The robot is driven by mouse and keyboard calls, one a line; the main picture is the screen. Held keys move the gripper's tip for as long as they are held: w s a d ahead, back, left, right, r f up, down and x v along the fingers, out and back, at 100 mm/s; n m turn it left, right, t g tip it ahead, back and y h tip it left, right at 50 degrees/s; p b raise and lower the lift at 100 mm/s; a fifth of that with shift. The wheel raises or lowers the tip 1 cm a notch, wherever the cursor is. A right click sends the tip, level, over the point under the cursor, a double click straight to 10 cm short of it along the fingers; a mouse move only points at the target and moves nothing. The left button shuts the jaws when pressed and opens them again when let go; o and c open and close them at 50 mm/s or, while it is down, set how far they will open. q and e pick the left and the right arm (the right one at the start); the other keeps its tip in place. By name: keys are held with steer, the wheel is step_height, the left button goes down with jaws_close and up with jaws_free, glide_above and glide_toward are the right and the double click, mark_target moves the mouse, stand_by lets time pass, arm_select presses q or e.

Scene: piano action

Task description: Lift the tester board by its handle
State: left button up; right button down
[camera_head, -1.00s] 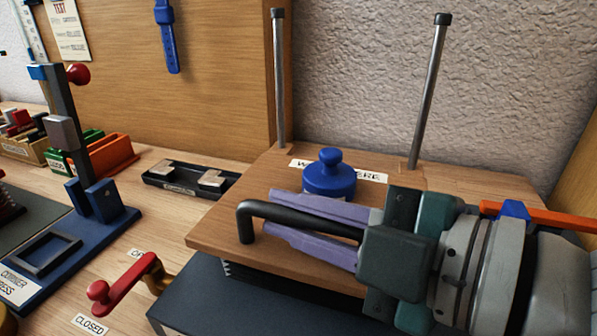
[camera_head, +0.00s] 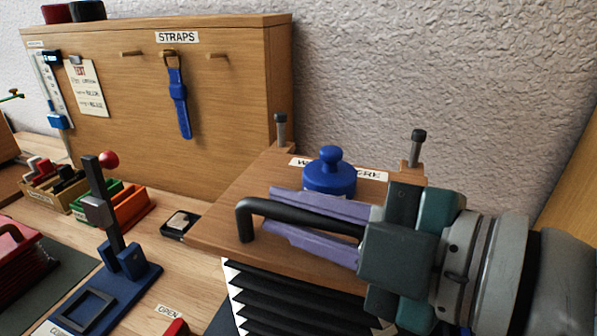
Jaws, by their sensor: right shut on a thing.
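The tester board (camera_head: 215,232) is a wooden plate with a black bar handle (camera_head: 262,208) on its near side. My right gripper (camera_head: 318,222) comes in from the right, its two purple fingers shut around the handle. A blue knobbed weight (camera_head: 330,172) stands on the board behind the handle, in front of a label it partly covers. Black pleated bellows (camera_head: 290,305) show stretched out under the board. Two capped metal posts (camera_head: 281,130) (camera_head: 416,148) stick up a short way at the board's back edge. My left gripper is out of view.
A wooden panel labelled STRAPS (camera_head: 220,100) stands behind, with a blue strap (camera_head: 179,105) on a peg. A blue press (camera_head: 115,265) with a red ball lever and coloured bins (camera_head: 125,203) stand on the left. A small black tray (camera_head: 180,224) sits beside the board.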

steer(key=shift+r, duration=0.15)
steer(key=c, duration=0.8)
jaws_free()
steer(key=shift+c, duration=0.2)
steer(key=v, duration=1)
steer(key=shift+b, duration=0.35)
